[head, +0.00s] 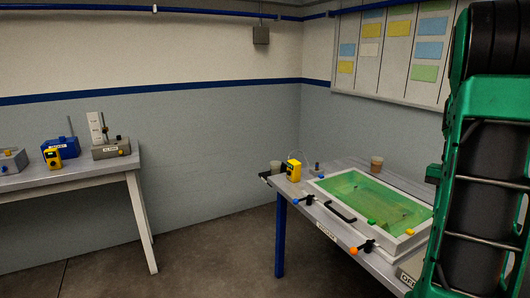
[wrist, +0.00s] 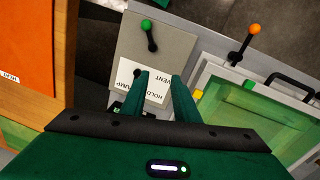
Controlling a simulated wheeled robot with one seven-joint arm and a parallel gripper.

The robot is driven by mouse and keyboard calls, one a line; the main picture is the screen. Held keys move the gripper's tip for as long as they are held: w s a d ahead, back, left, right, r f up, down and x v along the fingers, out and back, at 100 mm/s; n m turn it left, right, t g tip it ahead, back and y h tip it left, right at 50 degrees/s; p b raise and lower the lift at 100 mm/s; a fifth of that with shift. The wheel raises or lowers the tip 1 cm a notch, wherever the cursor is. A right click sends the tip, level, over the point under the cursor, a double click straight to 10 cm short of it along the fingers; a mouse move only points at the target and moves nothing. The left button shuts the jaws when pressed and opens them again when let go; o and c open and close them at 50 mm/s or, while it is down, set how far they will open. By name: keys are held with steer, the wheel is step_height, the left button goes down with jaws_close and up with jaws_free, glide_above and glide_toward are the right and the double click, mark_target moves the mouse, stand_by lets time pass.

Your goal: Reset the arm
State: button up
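My gripper (wrist: 158,80) shows in the wrist view with its two dark green fingers apart and nothing seen between them. It is over a grey valve box (wrist: 170,45) with a white label reading VENT, HOLD and PUMP. A black lever with a green knob (wrist: 146,25) stands on this box beyond the fingertips, apart from them in the picture. The fingers overlap the label; I cannot tell whether they touch it. In the head view my green arm fills the right edge, and the gripper is out of that picture.
The resin bath (head: 311,186), white-rimmed with green inside, sits on the right table (head: 287,187). An orange-knobbed lever (wrist: 254,30) is beside it. A yellow device (head: 293,170) and cups stand behind. Another bench (head: 85,178) holds several devices at left. The floor between is clear.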

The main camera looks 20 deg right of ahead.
steer(key=s+a+n, duration=0.4)
steer(key=s+a, duration=0.1)
steer(key=a, duration=0.9)
steer(key=s+a+f+n+t, duration=0.1)
steer(key=s+a+n, duration=0.2)
steer(key=a, duration=1.1)
steer(key=shift+s+a+n, duration=0.15)
steer(key=shift+s+n, duration=0.25)
steer(key=shift+s, duration=0.55)
